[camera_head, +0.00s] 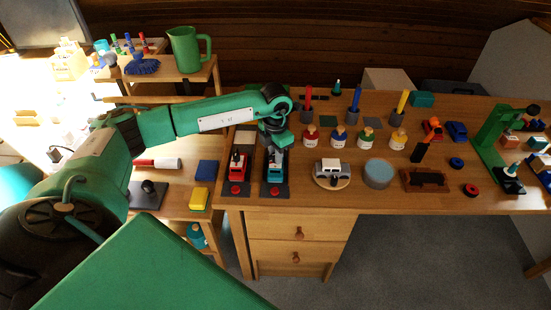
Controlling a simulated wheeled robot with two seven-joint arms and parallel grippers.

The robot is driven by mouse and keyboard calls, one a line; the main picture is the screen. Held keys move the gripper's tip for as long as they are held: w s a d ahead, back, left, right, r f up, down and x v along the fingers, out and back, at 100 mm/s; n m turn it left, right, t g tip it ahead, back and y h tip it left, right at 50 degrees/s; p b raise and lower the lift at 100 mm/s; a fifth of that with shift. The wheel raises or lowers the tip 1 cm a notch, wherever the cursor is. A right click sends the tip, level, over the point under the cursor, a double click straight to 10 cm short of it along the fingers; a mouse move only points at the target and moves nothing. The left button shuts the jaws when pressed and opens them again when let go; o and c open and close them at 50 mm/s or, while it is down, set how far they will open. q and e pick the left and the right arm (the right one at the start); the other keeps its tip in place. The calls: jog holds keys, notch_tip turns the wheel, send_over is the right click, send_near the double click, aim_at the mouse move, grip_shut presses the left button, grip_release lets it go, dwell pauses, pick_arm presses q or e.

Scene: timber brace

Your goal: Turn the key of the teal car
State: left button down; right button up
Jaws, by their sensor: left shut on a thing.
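The teal car (275,173) sits on a dark pad with a red button at its front end, on the wooden table. My left gripper (275,153) points down over the rear of the teal car and is shut on its key. The key is small and hidden by the fingers, so I cannot tell how far it is turned. A red car (238,167) sits on a similar pad just to the left. My right gripper is out of view.
A silver toy car (331,172) on a round wooden base and a grey-blue cylinder (378,173) stand to the right. Several peg figures, including a red one (310,136), stand behind.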

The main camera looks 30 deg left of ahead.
pick_arm(q)
jog(key=m+b, duration=0.2)
jog(key=m, duration=0.1)
jog(key=shift+f+m, duration=0.1)
jog(key=shift+m, duration=0.3)
jog(key=m+b, duration=0.4)
jog(key=m, duration=0.1)
jog(key=shift+m, duration=0.9)
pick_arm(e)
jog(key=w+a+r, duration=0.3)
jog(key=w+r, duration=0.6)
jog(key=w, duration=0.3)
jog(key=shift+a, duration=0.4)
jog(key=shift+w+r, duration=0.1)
pick_arm(q)
jog(key=c, duration=1.3)
grip_release()
jog(key=shift+r, duration=0.2)
notch_tip(320, 180, up, 14)
jog(key=b, duration=0.1)
jog(key=shift+f, duration=0.15)
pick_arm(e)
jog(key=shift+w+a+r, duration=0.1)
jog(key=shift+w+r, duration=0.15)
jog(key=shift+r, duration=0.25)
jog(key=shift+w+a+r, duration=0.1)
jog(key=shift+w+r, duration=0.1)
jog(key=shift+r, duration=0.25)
